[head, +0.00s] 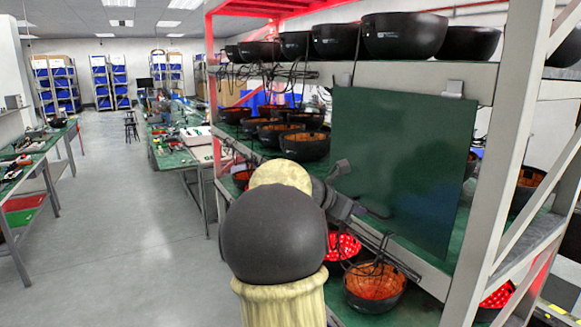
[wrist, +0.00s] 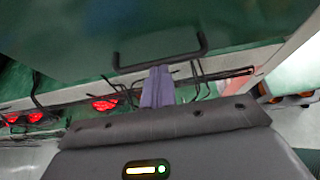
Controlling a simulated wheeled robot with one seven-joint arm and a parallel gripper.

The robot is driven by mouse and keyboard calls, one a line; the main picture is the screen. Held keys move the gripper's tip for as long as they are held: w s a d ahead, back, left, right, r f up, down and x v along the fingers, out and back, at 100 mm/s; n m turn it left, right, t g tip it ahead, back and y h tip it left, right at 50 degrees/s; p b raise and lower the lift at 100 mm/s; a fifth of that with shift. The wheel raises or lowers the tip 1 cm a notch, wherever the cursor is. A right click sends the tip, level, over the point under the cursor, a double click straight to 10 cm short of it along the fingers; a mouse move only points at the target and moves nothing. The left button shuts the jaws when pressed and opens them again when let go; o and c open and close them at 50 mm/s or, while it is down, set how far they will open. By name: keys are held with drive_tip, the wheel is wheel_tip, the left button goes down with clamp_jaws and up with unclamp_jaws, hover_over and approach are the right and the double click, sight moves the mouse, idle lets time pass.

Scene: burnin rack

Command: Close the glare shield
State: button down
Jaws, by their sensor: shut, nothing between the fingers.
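The glare shield (head: 405,160) is a flat dark green panel on the rack's front, with its top edge by the upper shelf's front beam. It slopes down across the middle shelf. In the wrist view the shield (wrist: 85,30) fills the top, with a black bar handle (wrist: 160,58) along its lower edge. My gripper (wrist: 158,72) is shut and empty, its fingertips just below the middle of the handle; I cannot tell whether they touch it. In the head view my gripper (head: 372,213) is near the shield's lower left, partly hidden by my arm.
The rack's diagonal and upright post (head: 515,130) stands right of the shield. Black bowl-shaped lamps (head: 405,35) line the top shelf; more (head: 305,145) sit left of the shield. The floor (head: 130,230) at left is clear.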

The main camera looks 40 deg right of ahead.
drive_tip(key=a+f+b+v, duration=0.1)
drive_tip(key=f+v, duration=0.1)
drive_tip(key=v, duration=1.1)
drive_tip(key=shift+b, duration=0.3)
drive_tip(key=shift+w+a, duration=0.1)
drive_tip(key=shift+w, duration=0.05)
drive_tip(key=w+a+f+m+t+y, duration=0.35)
drive_tip(key=a+f+y, duration=0.25)
drive_tip(key=a+f, duration=0.95)
drive_tip(key=s+a+f+m+t+y, duration=0.1)
drive_tip(key=s+a+f+m+y, duration=0.2)
drive_tip(key=a+f+m, duration=0.3)
drive_tip(key=s+a+f+m+t+y, duration=0.1)
drive_tip(key=s+a+f+m+y, duration=0.2)
drive_tip(key=a+f+m, duration=0.2)
drive_tip(key=a+f, duration=0.3)
drive_tip(key=a, duration=0.3)
drive_tip(key=shift+s+a+m, duration=0.35)
drive_tip(key=shift+s, duration=0.05)
